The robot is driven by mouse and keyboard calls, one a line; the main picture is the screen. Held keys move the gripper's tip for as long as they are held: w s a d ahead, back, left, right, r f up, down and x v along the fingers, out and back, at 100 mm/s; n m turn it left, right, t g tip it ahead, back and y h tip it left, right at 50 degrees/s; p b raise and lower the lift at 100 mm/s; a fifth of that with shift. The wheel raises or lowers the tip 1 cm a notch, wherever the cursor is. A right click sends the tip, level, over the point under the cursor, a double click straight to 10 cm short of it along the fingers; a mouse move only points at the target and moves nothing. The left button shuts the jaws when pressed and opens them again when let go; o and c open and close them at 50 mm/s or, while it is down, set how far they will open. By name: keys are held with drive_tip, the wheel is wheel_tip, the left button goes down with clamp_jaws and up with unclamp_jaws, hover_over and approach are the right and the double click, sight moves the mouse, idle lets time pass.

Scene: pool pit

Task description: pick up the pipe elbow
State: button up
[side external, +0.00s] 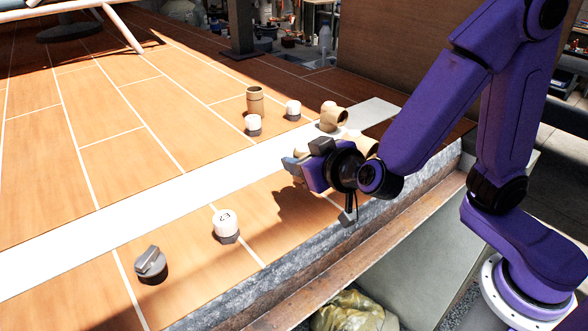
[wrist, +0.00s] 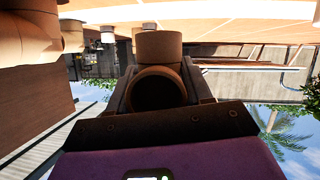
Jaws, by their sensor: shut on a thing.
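The pipe elbow (wrist: 158,50) is tan, with a round dark opening facing the wrist camera. It sits between the two fingers of my gripper (wrist: 160,88), which is shut on it. In the side view my gripper (side external: 297,165) is low over the near edge of the wooden surface, by the white stripe. The elbow is mostly hidden there by the gripper. I cannot tell whether it touches the surface.
Another tan elbow (side external: 333,117) stands behind my gripper, with a tan fitting (side external: 361,143) close beside my wrist. A tan coupling (side external: 255,101) and white-topped pieces (side external: 292,110) stand farther back. A white-topped piece (side external: 227,226) and grey knob-like piece (side external: 150,264) lie nearer. The left planks are clear.

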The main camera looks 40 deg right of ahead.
drive_tip(key=s+r, duration=0.1)
drive_tip(key=s+d+r, duration=0.1)
drive_tip(key=s+r, duration=0.1)
drive_tip(key=shift+s+r, duration=0.1)
drive_tip(key=shift+r, duration=0.2)
drive_tip(key=s+d+r, duration=0.3)
drive_tip(key=s, duration=0.3)
drive_tip(key=w+d+r+y, duration=0.1)
drive_tip(key=w+d+r, duration=0.1)
drive_tip(key=w+d, duration=0.3)
drive_tip(key=w+d+r+n, duration=0.1)
drive_tip(key=w+d+r, duration=0.1)
drive_tip(key=w+d, duration=0.3)
drive_tip(key=d, duration=0.3)
drive_tip(key=shift+w+r+n+y, duration=0.3)
drive_tip(key=shift+r+y, duration=0.1)
